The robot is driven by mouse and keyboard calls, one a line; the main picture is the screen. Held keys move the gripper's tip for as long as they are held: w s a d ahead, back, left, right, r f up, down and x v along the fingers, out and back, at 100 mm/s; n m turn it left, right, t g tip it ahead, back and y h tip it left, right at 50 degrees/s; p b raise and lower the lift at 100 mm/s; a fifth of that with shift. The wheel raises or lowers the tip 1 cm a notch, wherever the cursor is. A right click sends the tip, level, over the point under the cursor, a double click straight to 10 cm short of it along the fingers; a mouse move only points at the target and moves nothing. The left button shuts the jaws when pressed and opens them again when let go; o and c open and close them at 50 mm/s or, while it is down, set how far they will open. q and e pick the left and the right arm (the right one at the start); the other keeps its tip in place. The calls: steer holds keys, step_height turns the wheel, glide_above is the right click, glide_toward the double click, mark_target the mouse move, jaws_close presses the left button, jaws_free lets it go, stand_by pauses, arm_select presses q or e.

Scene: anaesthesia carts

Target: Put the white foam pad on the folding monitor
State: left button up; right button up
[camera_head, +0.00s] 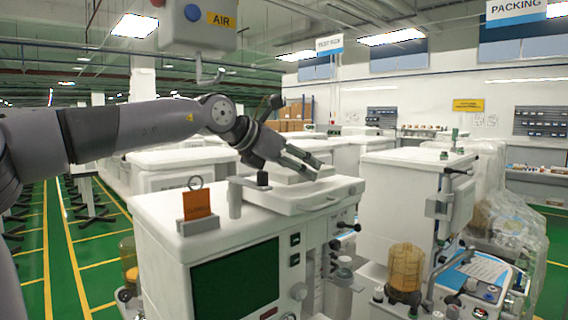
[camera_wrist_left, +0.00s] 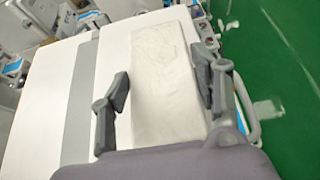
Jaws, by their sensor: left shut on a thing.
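My left gripper (camera_head: 306,165) reaches over the top of the nearest white anaesthesia cart. In the left wrist view its two fingers (camera_wrist_left: 163,97) are on either side of the white foam pad (camera_wrist_left: 165,75), a pale oblong with a slightly wrinkled surface, and shut on it. In the head view the pad (camera_head: 286,177) is partly hidden by the gripper. Below it is a flat white panel with a front handle, which looks like the folding monitor (camera_head: 290,202), lying on the cart top. I cannot tell whether the pad touches it. My right gripper is not in view.
An orange card (camera_head: 197,204) in a grey stand and a grey post (camera_head: 235,199) stand on the cart top, left of the panel. A dark screen (camera_head: 236,281) is on the cart's front. Another cart (camera_head: 407,195) stands close on the right.

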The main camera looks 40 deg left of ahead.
mark_target(282, 169)
arm_select(q)
steer(key=a, duration=0.1)
steer(key=a+p, duration=0.1)
steer(key=shift+a+r+p, duration=0.3)
steer(key=shift+a+r, duration=0.1)
steer(key=shift+w+a+f+p, duration=0.1)
steer(key=shift+a+f+p, duration=0.1)
steer(key=shift+a+f, duration=0.25)
steer(key=shift+a+f+p, duration=0.15)
steer(key=shift+a+f, duration=0.1)
steer(key=shift+f, duration=0.35)
steer(key=shift+a+f, duration=0.1)
steer(key=shift+f, duration=0.05)
steer(key=shift+d, duration=0.3)
steer(key=shift+d+f+b, duration=0.15)
steer(key=shift+b, duration=0.2)
steer(key=o, duration=0.6)
steer(key=shift+c, duration=0.2)
steer(key=o, duration=0.4)
steer(key=shift+a, duration=0.2)
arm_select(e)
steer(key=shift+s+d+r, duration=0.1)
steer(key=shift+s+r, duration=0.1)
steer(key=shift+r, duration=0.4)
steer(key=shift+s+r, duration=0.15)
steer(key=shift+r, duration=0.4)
arm_select(q)
steer(key=shift+d, duration=0.1)
